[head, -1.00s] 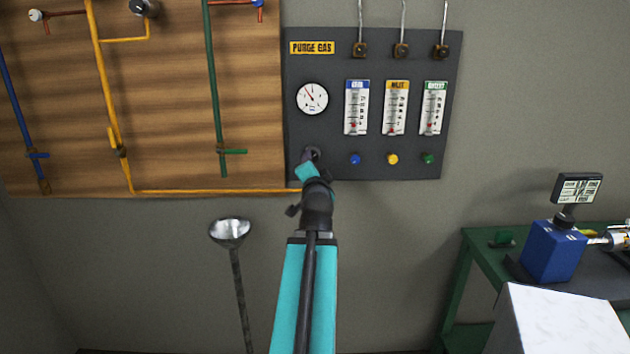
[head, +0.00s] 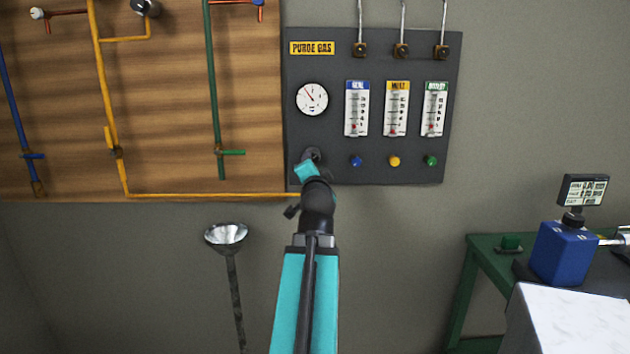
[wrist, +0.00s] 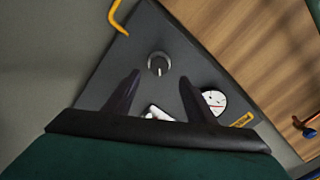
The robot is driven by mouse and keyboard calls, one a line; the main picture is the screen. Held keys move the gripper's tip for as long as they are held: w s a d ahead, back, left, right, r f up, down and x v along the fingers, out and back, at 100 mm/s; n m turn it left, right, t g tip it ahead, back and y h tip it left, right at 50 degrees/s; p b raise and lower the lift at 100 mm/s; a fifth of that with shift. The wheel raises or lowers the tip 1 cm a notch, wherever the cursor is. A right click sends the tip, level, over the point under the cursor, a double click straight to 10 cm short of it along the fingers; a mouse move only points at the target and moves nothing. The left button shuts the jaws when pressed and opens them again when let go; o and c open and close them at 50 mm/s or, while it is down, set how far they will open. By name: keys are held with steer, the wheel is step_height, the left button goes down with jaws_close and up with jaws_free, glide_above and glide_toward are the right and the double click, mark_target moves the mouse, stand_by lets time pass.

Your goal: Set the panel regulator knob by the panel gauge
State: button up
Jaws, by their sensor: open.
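The panel gauge (head: 312,99) is a round white dial with a red needle, on the upper left of the dark purge gas panel (head: 390,65). It also shows in the wrist view (wrist: 214,101). The regulator knob (wrist: 159,64) is round and dark with a light mark, and shows whole in the wrist view. In the head view it is mostly hidden behind my wrist, below the gauge. My gripper (wrist: 159,88) is open in the wrist view, its two dark fingers apart. The knob appears just beyond the fingertips, between their lines, and nothing is held.
Three flowmeters (head: 396,108) with blue, yellow and green knobs below stand right of the gauge. A yellow pipe (head: 210,194) runs to the panel's lower left. A metal funnel (head: 226,234) stands lower left, and a green table (head: 480,246) with a blue device is at right.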

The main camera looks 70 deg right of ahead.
steer(key=shift+s+a+f+b, duration=0.2)
steer(key=shift+s+a+b, duration=0.15)
steer(key=shift+b, duration=1.1)
steer(key=shift+b+v, duration=1.05)
steer(key=shift+v, duration=0.35)
steer(key=shift+w+r, duration=0.15)
steer(key=shift+w, duration=0.05)
